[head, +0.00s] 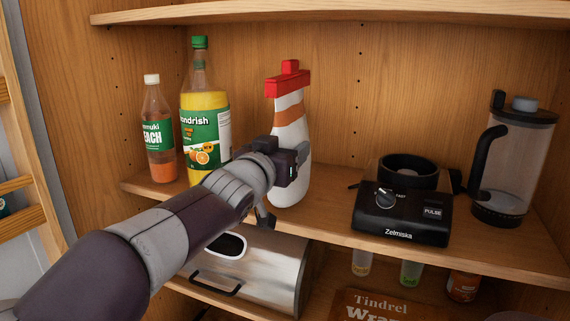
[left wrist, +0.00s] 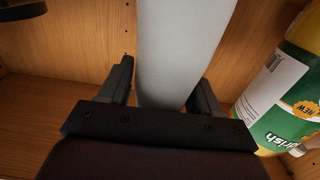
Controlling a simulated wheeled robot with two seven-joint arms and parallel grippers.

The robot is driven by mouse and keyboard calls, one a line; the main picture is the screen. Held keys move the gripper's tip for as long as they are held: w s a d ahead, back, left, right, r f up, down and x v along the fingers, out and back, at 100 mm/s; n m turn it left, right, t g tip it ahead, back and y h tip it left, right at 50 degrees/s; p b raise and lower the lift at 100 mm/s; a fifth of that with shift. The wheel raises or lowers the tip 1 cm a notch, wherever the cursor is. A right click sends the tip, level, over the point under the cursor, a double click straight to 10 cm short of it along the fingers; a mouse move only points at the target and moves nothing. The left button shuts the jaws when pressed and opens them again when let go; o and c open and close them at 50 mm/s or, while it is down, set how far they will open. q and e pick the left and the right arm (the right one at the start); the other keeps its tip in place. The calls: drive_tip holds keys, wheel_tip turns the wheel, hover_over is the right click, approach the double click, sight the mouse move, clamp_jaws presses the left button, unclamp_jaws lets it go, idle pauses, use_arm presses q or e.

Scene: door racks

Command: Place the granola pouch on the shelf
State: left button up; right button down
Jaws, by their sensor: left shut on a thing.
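A white bottle (head: 290,130) with orange stripes and a red top stands upright on the middle shelf (head: 335,233). My left gripper (head: 287,168) reaches it from the left front and is shut on its body. In the left wrist view, the pale bottle body (left wrist: 182,45) passes between the two fingers of the left gripper (left wrist: 165,88). The arm hides part of the bottle's lower left side. I cannot make out a granola pouch in either view. My right gripper is not in view.
A small orange-drink bottle (head: 158,135) and a larger green-labelled bottle (head: 205,110) stand left. A black blender base (head: 402,215) and clear jug (head: 515,165) stand right. Below are a metal bread box (head: 275,265), a brown box (head: 380,306) and jars. An upper shelf (head: 330,12) overhangs.

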use_arm(q)
drive_tip(key=shift+w+f+p, duration=0.1)
drive_tip(key=shift+f+p, duration=0.25)
drive_tip(key=shift+f, duration=0.05)
drive_tip(key=shift+w+d+f, duration=0.15)
drive_tip(key=shift+w+f, duration=0.1)
drive_tip(key=shift+w, duration=0.05)
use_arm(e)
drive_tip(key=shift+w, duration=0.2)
use_arm(q)
drive_tip(key=shift+f, duration=0.15)
drive_tip(key=o, duration=1.4)
drive_tip(key=shift+s, duration=0.2)
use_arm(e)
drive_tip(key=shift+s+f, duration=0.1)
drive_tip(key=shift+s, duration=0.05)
use_arm(q)
drive_tip(key=shift+w, duration=0.1)
